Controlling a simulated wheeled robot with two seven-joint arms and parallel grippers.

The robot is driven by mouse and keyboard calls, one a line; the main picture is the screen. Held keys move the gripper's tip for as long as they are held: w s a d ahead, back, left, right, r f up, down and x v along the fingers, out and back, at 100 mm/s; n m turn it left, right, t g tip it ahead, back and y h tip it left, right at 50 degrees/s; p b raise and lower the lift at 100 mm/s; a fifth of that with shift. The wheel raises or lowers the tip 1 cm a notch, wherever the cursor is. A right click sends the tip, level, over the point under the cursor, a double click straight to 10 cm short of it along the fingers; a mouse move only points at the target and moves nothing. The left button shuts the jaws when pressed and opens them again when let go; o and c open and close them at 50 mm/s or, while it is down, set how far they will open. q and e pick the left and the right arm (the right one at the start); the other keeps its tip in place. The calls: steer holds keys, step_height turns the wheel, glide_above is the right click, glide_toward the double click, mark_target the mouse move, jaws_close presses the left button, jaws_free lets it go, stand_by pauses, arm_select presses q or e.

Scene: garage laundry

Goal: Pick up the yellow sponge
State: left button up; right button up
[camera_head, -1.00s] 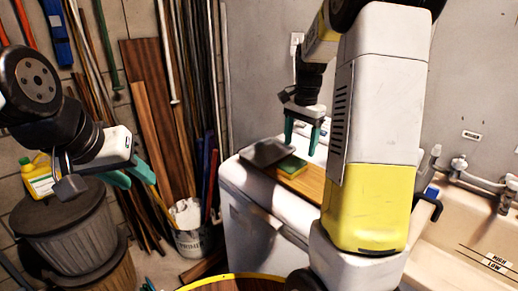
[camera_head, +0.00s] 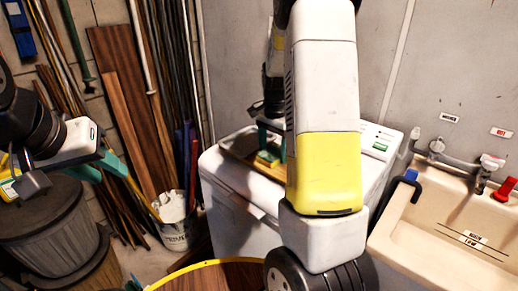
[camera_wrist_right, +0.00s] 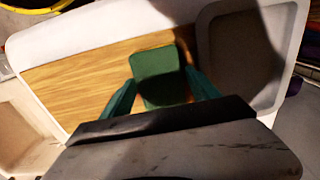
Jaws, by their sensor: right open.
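The yellow sponge (camera_head: 267,158) has a green top and lies on a wooden board (camera_wrist_right: 75,82) on the white washer. In the right wrist view the sponge (camera_wrist_right: 160,72) shows its green face, with a thin yellow edge. My right gripper (camera_head: 271,140) is over the sponge, partly hidden by my own right arm. In the wrist view its teal fingers (camera_wrist_right: 160,84) are open, one on each side of the sponge; I cannot tell if they touch it. My left gripper (camera_head: 100,168) is open and empty at the left, away from the washer.
A dark shallow tray (camera_wrist_right: 238,50) lies beside the sponge. A sink (camera_head: 440,215) with taps stands right of the washer (camera_head: 235,220). A white bucket (camera_head: 176,228), leaning boards and lidded bins (camera_head: 50,215) fill the left. A yellow-rimmed round thing (camera_head: 210,272) is in front.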

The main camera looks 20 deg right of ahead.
steer(key=shift+c, duration=0.4)
steer(key=c, duration=1)
steer(key=shift+r, duration=0.2)
